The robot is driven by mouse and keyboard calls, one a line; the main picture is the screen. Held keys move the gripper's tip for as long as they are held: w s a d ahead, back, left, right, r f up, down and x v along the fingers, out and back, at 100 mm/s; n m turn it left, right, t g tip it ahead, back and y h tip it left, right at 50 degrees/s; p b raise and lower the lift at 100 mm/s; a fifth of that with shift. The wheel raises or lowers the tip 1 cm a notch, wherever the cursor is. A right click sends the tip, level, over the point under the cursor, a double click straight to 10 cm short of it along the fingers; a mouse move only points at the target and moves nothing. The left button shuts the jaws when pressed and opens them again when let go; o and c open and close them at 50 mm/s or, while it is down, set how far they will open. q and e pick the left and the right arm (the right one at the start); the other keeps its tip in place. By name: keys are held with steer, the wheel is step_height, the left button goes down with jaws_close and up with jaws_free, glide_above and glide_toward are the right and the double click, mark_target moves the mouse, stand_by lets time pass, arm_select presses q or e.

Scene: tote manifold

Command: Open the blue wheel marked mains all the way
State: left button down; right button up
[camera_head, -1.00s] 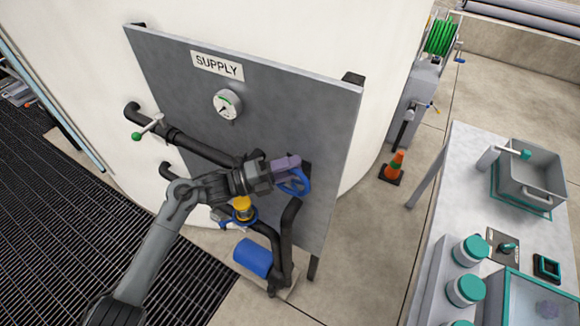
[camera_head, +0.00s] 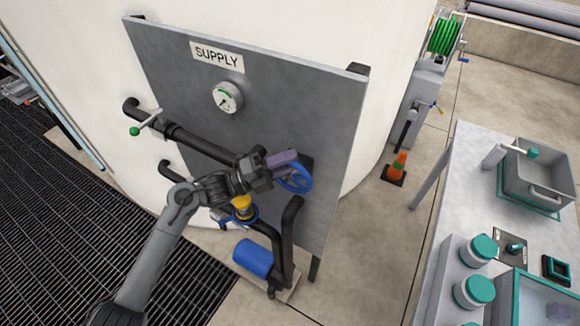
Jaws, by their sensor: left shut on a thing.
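A blue handwheel (camera_head: 298,180) sits on the pipework at the right part of the grey SUPPLY panel (camera_head: 290,110). My left gripper (camera_head: 290,164) is at the wheel's upper left rim and is shut on it; the gripper covers part of the rim. No mains marking is readable. A second blue wheel (camera_head: 240,221) sits lower left, below a yellow part (camera_head: 242,204), partly behind my arm. My right gripper is not in view.
A round gauge (camera_head: 227,97) is on the panel. A green-tipped lever (camera_head: 140,128) stands on the left pipe. A blue cylinder (camera_head: 253,257) lies below the pipes.

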arm_select(q)
steer(key=shift+w+a+n+t+h+b, duration=0.1)
steer(key=shift+a+n+t+h+b, duration=0.2)
steer(key=shift+n+t+h+b, duration=0.55)
steer(key=shift+w+a+n+t+b, duration=0.15)
steer(key=shift+a+n+t+b, duration=0.15)
steer(key=shift+n+t, duration=0.45)
steer(key=shift+w+a+n+t+b, duration=0.15)
steer(key=shift+n+t+b, duration=0.2)
steer(key=shift+n, duration=0.75)
steer(key=shift+r, duration=0.1)
steer(key=c, duration=1.1)
jaws_free()
steer(key=shift+a+f, duration=0.1)
steer(key=shift+f, duration=0.2)
